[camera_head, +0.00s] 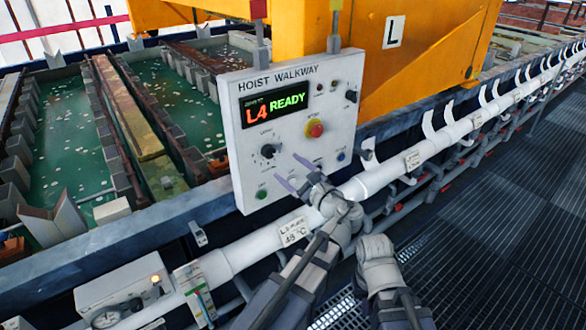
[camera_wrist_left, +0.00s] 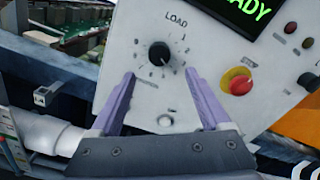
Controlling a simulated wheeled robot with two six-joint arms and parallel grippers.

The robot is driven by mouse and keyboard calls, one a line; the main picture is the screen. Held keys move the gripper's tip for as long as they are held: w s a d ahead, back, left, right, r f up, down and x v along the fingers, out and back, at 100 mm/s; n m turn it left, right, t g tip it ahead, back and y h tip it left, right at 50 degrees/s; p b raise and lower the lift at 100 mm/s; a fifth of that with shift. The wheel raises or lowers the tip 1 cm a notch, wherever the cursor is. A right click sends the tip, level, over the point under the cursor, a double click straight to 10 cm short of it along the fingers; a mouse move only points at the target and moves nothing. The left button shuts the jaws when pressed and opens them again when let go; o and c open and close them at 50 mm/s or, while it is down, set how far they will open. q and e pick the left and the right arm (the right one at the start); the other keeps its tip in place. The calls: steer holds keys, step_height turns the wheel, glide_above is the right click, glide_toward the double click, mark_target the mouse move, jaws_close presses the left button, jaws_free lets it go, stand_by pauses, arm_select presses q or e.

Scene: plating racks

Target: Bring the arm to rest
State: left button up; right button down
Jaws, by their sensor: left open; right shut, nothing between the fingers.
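My left gripper (camera_head: 289,169) is open in front of the lower part of the grey-white control panel (camera_head: 240,190), headed HOIST WALKWAY. In the left wrist view, the left gripper's purple fingers (camera_wrist_left: 158,82) are spread with nothing between them. The black rotary knob (camera_wrist_left: 159,53), marked LOAD, lies beyond the fingertips and appears apart from them. The knob also shows in the head view (camera_head: 268,150). The display (camera_head: 275,104) reads L4 in red and READY in green. My right arm's wrist shows at the bottom centre right, but its fingers cannot be seen.
A white pipe (camera_head: 240,252) with curved brackets runs diagonally below the panel. The panel carries a red emergency button (camera_head: 314,128) and several small buttons. Tanks of green liquid (camera_head: 62,130) lie behind at left. The grating walkway (camera_head: 500,230) at right is clear.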

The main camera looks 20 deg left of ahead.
arm_select(q)
steer(key=s+a+f+n+g+h, duration=0.2)
steer(key=s+f+n+g+h, duration=0.3)
steer(key=f, duration=0.4)
steer(key=s+a+f+n+g+h, duration=0.25)
steer(key=s+f+n, duration=0.25)
steer(key=f+n, duration=0.35)
steer(key=s+d+f+n+g+h, duration=0.1)
steer(key=s+d+f+g+h, duration=0.1)
steer(key=s+d, duration=0.4)
steer(key=s+d+f+n+g+h, duration=0.1)
steer(key=s+d, duration=0.4)
steer(key=d, duration=0.7)
steer(key=shift+s+f+g+h, duration=0.4)
steer(key=shift+f+h, duration=0.35)
steer(key=shift+h, duration=0.5)
steer(key=shift+d, duration=0.1)
jaws_close()
stand_by(0.8)
